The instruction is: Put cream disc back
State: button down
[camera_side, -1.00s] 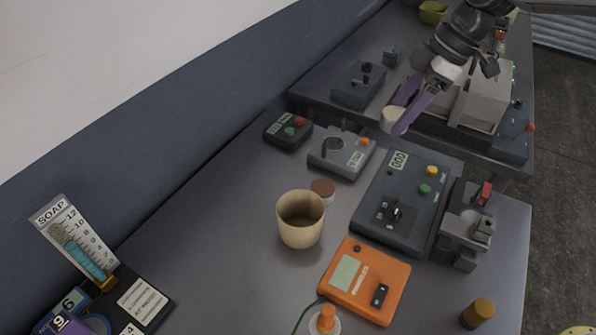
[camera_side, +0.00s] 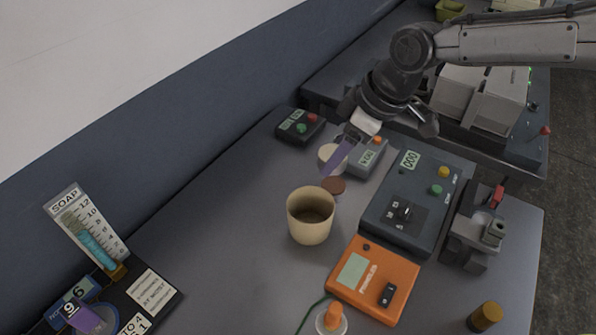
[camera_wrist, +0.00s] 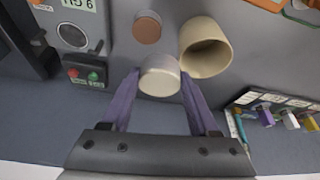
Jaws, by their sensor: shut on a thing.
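The cream disc (camera_wrist: 159,77) is between the purple fingers of my gripper (camera_wrist: 158,88) in the wrist view. In the side view the cream disc (camera_side: 330,155) is partly covered by a finger of my gripper (camera_side: 338,160). My gripper is shut on it and holds it above the table, close to a brown disc (camera_side: 333,185). The brown disc also shows in the wrist view (camera_wrist: 147,28), just beyond the held disc. A tan cup (camera_side: 311,226) stands open and upright next to the brown disc.
A grey device with a display (camera_side: 370,158) stands behind the held disc. A dark control box (camera_side: 415,208) and an orange meter (camera_side: 373,281) stand to the right. A small box with red and green buttons (camera_side: 299,127) is at the back. The table left of the cup is clear.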

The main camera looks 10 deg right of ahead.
send_near(292, 181)
jog(key=shift+w+a+f, duration=0.4)
jog(key=shift+a+f, duration=0.3)
jog(key=shift+a, duration=0.05)
jog(key=shift+w+a+f, duration=0.3)
jog(key=shift+w+f, duration=0.1)
jog(key=shift+f, duration=1.6)
jog(key=shift+f, duration=0.15)
jog(key=shift+c, duration=0.7)
grip_release()
jog(key=shift+s, duration=0.1)
jog(key=shift+d+r, duration=0.1)
jog(key=shift+r, duration=0.2)
jog(key=v, duration=1.1)
jog(key=shift+r, duration=0.35)
